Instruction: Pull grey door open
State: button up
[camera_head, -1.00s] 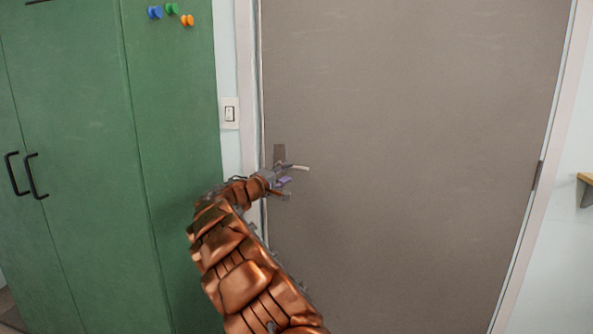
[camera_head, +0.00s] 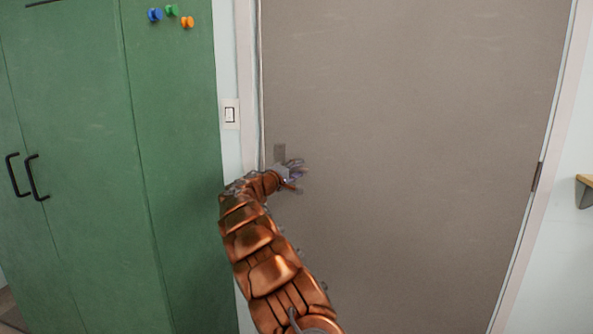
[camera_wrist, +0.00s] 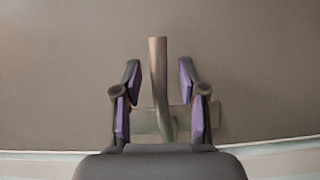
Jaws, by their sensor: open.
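The grey door (camera_head: 410,150) fills the right half of the head view and looks shut in its frame. Its handle plate (camera_head: 280,152) is near the door's left edge, and my gripper (camera_head: 298,175) covers most of the handle there. In the wrist view the door (camera_wrist: 70,70) is the background. The metal lever handle (camera_wrist: 158,75) stands between the two purple-padded fingers of my gripper (camera_wrist: 160,85). The fingers are open, with a visible gap on each side of the lever. The handle's plate (camera_wrist: 150,122) shows behind the fingers.
A green cabinet (camera_head: 170,120) with black handles (camera_head: 33,177) stands left of the door, close to my arm. A light switch (camera_head: 230,114) is on the wall between them. A hinge (camera_head: 537,176) is on the door's right edge. A wooden shelf (camera_head: 585,182) is at far right.

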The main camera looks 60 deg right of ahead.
aim_at(301, 180)
grip_shut()
jog(key=shift+f, duration=0.15)
dwell(0.5)
jog(key=shift+w+a+f+m+t+y+b, duration=0.1)
jog(key=shift+w+f+m+t+y+b, duration=0.25)
jog(key=shift+f+m+b, duration=1)
jog(key=shift+w+a+f+m+t+y+b, duration=0.1)
jog(key=shift+m+y+b, duration=0.5)
jog(key=shift+b, duration=1.7)
jog(key=shift+w+a+f+m+t+y+b, duration=0.15)
jog(key=shift+w+f+m+y+b, duration=0.15)
jog(key=shift+f+m+b, duration=1.1)
jog(key=shift+r+b, duration=0.5)
jog(key=shift+r, duration=0.15)
